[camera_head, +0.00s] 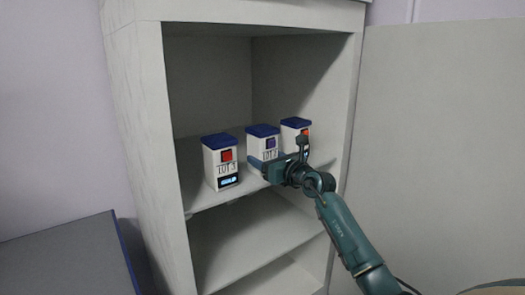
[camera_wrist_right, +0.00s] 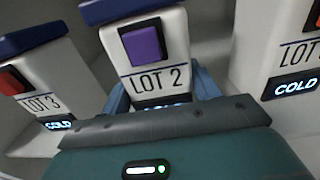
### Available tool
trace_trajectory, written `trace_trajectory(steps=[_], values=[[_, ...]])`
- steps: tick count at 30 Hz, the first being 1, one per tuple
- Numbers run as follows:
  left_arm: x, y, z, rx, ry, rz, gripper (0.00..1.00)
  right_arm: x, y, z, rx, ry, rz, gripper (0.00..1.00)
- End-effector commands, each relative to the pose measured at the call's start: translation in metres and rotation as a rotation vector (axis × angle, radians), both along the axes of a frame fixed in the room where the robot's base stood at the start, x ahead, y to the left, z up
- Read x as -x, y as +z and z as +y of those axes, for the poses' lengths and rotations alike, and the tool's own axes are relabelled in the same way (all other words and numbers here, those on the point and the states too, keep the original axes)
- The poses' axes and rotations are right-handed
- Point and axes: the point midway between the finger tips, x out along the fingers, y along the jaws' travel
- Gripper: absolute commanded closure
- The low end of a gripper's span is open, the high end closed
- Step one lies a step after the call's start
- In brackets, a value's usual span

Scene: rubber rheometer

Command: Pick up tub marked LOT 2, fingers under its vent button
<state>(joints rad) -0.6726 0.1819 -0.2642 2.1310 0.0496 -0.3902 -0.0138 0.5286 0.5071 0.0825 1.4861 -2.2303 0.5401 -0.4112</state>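The tub marked LOT 2 (camera_head: 262,144) is white with a dark blue lid and stands in the middle of a row of three on the cabinet shelf. In the right wrist view its purple vent button (camera_wrist_right: 142,45) sits above the LOT 2 label (camera_wrist_right: 158,79). My right gripper (camera_head: 272,168) is at the tub's lower front. Its blue fingers (camera_wrist_right: 162,98) lie on either side of the tub, below the button. Whether they press on it or leave a small gap cannot be told. The tub's display is mostly hidden behind the gripper. My left gripper is not in view.
The LOT 3 tub (camera_head: 220,155), with a red button and COLD display, stands to the left. Another tub (camera_head: 294,126), with an orange button and COLD display, stands close to the right. Cabinet walls (camera_head: 165,130) flank the shelf. The lower shelf (camera_head: 250,238) is empty.

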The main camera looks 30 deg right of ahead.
Motion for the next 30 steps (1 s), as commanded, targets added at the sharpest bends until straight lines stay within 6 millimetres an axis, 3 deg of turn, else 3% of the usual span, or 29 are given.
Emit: trace_trajectory(steps=[11,23,30], values=[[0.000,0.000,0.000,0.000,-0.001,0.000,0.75,0.000,0.000,0.000,0.000,0.000,0.000,0.70],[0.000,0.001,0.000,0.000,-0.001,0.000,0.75,0.000,0.012,0.000,0.000,0.000,-0.007,0.70],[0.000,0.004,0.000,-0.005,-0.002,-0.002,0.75,0.000,0.056,0.000,0.003,-0.001,-0.010,0.70]])
